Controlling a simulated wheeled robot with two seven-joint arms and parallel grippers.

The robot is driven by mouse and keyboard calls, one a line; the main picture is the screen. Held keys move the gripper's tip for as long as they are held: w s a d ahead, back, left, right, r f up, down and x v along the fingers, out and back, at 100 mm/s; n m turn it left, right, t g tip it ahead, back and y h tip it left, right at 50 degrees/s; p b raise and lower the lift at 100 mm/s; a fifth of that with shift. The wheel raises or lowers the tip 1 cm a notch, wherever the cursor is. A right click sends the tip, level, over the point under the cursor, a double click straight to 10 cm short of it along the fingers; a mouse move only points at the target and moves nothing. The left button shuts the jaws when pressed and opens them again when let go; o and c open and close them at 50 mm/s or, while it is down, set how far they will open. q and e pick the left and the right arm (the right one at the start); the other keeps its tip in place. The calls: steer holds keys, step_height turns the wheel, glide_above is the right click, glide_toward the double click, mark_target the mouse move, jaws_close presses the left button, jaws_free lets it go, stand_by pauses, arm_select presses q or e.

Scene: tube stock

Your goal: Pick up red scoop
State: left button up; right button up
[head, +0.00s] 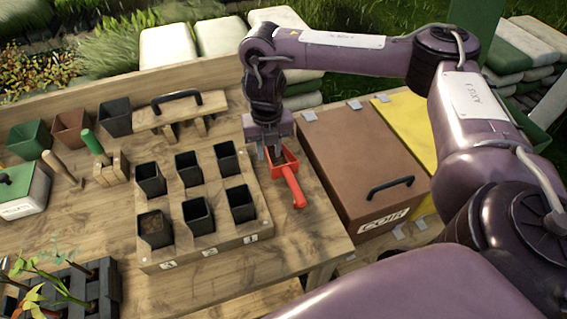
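The red scoop (293,187) lies on the wooden bench at its right side, between the pot tray and the brown box. Its handle points toward the front of the bench and its square pan is at the back. My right gripper (270,154) points down over the pan's back left part, with its two fingers showing apart. The fingertips are close to the pan; I cannot tell whether they touch it. My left gripper is not in view.
A wooden tray (205,248) with several black pots stands left of the scoop. A brown box (352,150) with a black handle stands to the right, beside a yellow one (408,118). A wooden stand (183,118) with a black handle is behind the tray.

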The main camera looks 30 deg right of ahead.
mark_target(270, 163)
steer(key=f, duration=0.2)
steer(key=shift+s+f+p, duration=0.3)
steer(key=shift+s+f, duration=0.1)
steer(key=shift+w+f, duration=0.25)
steer(key=shift+f, duration=1)
jaws_close()
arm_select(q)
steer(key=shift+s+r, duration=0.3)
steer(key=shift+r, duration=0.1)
